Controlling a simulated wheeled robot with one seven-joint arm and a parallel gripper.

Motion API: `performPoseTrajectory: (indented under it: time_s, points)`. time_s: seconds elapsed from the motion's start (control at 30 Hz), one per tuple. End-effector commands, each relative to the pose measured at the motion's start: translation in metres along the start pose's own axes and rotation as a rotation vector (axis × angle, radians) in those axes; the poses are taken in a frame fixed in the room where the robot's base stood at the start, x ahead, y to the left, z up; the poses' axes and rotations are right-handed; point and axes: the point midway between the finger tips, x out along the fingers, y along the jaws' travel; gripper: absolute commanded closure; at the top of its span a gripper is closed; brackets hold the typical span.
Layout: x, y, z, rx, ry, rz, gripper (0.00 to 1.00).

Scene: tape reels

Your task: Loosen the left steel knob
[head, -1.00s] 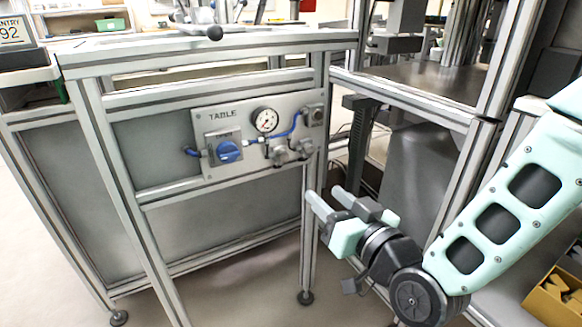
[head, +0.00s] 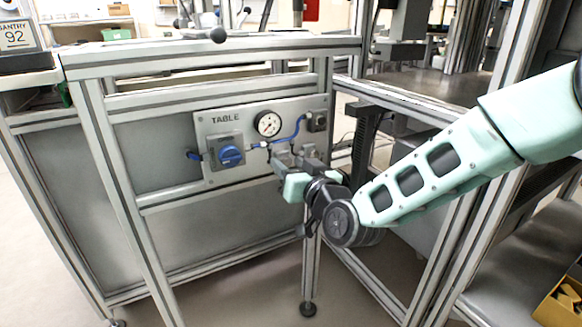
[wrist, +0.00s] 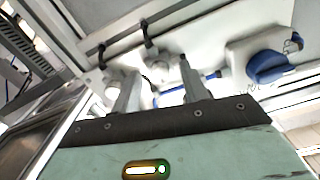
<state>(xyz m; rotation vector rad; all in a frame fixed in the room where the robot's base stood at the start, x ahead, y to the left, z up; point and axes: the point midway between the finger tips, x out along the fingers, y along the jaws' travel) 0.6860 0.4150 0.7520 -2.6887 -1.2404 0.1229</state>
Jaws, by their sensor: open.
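The valve panel (head: 222,122) marked TABLE is fixed to the aluminium frame. My gripper (head: 294,160) is at the panel's lower right in the head view, below the gauge, and covers most of the two steel knobs there. In the wrist view, my gripper (wrist: 158,76) is open, its two fingers pointing at the panel. The left steel knob (wrist: 160,70), the one nearer the blue switch, shows in the gap between the fingers. The other steel knob (wrist: 112,90) is beside and partly behind the left-hand finger. Contact with either knob cannot be told.
A blue rotary switch (head: 230,156) is left of my gripper, and a pressure gauge (head: 268,123) is above it. A blue hose (head: 292,136) runs close above the fingers. Frame posts stand to the right; the floor in front is clear.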

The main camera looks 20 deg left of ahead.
Motion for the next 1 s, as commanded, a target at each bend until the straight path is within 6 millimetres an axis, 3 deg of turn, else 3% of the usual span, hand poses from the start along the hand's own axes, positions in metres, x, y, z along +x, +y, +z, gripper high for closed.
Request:
performPoseTrajectory:
  time_s: [0.2,0.37,0.67,1.0]
  points:
    - [0.0002,-0.0001,-0.0002,0.000,0.000,0.000,0.56]
    - [0.0000,-0.0001,-0.0003,0.000,0.000,0.000,1.00]
    - [0.0000,-0.0005,-0.0003,-0.019,0.001,-0.001,1.00]
    - [0.0000,-0.0010,0.0000,-0.204,0.002,-0.001,1.00]
